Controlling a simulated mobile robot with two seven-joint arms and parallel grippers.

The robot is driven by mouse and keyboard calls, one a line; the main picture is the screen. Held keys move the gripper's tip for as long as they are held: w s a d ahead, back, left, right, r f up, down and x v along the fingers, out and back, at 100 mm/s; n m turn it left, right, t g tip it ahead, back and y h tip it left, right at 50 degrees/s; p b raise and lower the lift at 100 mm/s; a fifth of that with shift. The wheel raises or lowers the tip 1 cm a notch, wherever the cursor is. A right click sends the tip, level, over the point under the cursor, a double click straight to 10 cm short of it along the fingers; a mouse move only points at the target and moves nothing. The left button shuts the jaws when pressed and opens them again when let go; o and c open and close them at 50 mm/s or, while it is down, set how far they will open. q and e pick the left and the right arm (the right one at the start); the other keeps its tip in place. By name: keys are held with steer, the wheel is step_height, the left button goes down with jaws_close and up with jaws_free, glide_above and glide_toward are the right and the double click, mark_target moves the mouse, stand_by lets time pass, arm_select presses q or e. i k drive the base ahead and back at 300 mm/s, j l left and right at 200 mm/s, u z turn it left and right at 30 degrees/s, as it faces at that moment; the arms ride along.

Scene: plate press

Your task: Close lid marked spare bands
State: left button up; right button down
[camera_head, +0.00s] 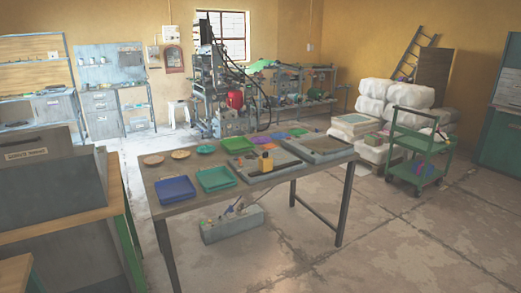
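A large grey box (50,196) stands on a wooden-topped bench at the left. A grey lid panel (55,143) stands raised along its back side, and I look at its face. A pale label (26,155) with dark lettering is on the panel; the lettering is too small to read surely. The left part of the box and lid is cut off by the picture's edge, and the box's inside is mostly hidden. Neither of my grippers is in view.
The bench (112,203) has green legs. To its right, a long table (262,186) holds blue and green trays, shallow bowls and a yellow bottle. A grey crate (232,225) lies under it. A green cart (415,150) stands right. Floor in front is clear.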

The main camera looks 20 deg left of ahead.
mark_target(34, 147)
steer(key=i+u, duration=0.25)
steer(key=u, duration=0.15)
steer(key=i+u, duration=0.3)
steer(key=u, duration=0.15)
steer(key=i+l+u, duration=0.1)
steer(key=i+u, duration=0.15)
steer(key=u, duration=0.15)
steer(key=i+l+u, duration=0.15)
steer(key=i+u, duration=0.3)
steer(key=i+l+u, duration=0.2)
steer(key=u, duration=0.25)
steer(key=i+l+u, duration=0.2)
steer(key=l+u, duration=0.3)
steer(key=i+l+u, duration=0.2)
steer(key=l+u, duration=0.25)
steer(key=j, duration=0.15)
